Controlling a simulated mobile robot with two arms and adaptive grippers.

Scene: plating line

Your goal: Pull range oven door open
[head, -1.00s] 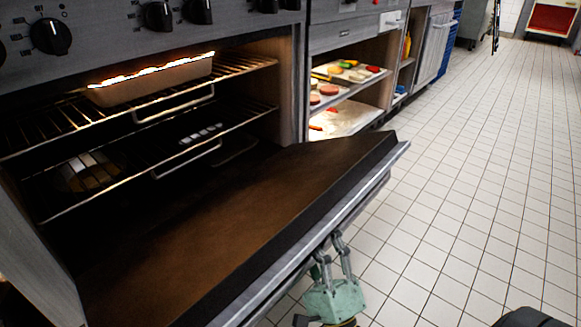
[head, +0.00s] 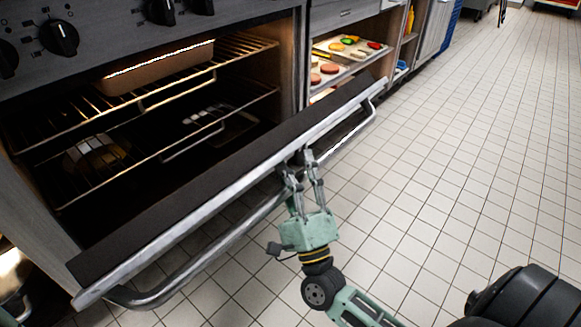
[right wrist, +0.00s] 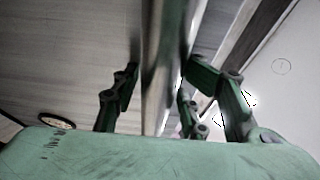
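The range oven door (head: 225,190) is hinged at the bottom and stands partly open, tilted outward. Its dark top edge and outer bar handle (head: 215,245) face me. My right gripper (head: 298,160) is at the handle, right of the door's middle. In the right wrist view the metal handle bar (right wrist: 160,65) passes between the two fingers (right wrist: 160,85), close to both; the gripper appears shut on it. The fingers hide part of the handle.
Inside the lit oven, a loaf pan (head: 155,70) sits on the upper rack (head: 245,47). Right of the oven, an open shelf holds trays of food (head: 345,50). The tiled floor (head: 440,140) to the right is clear.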

